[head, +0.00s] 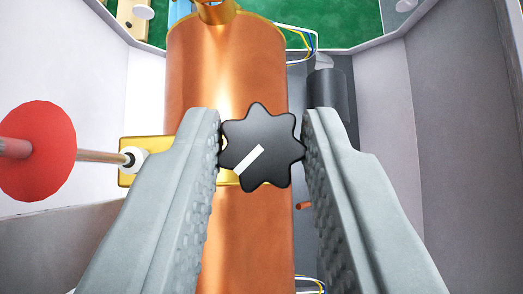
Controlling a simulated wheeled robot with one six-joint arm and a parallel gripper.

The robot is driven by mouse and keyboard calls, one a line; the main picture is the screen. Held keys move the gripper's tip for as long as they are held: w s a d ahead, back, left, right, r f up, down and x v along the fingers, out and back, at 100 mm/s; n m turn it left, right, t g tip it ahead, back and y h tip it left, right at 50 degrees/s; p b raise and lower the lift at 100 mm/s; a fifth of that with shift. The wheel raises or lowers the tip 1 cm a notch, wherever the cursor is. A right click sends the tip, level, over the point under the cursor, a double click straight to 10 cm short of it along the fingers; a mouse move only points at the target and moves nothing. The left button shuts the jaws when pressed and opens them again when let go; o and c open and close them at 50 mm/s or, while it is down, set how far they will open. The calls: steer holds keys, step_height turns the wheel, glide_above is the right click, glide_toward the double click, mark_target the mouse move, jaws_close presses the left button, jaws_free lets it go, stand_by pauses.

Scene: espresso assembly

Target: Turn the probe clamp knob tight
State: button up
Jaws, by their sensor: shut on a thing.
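The probe clamp knob (266,140) is a black star-shaped knob with a white bar mark in the head view. The mark runs from lower left to upper right. My gripper (262,145) is shut on the knob, with one grey ridged finger on its left side and one on its right. Behind the knob stands a large copper cylinder (230,70). A gold plate (135,155) shows at the left of the cylinder, partly hidden by my left finger. The clamp itself is hidden behind the knob.
A red disc (38,150) on a rod sticks in from the left, close to my left finger. Grey housing walls (460,130) stand on both sides. A dark cylinder (326,90) and wires (310,40) lie right of the copper cylinder. A green surface (335,22) shows beyond.

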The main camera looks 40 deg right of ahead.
steer(key=shift+a+m+h, duration=0.1)
steer(key=shift+m+h, duration=0.2)
steer(key=shift+m, duration=0.2)
steer(key=shift+g, duration=0.3)
steer(key=o, duration=1)
steer(key=v, duration=1.7)
steer(key=shift+a, duration=0.2)
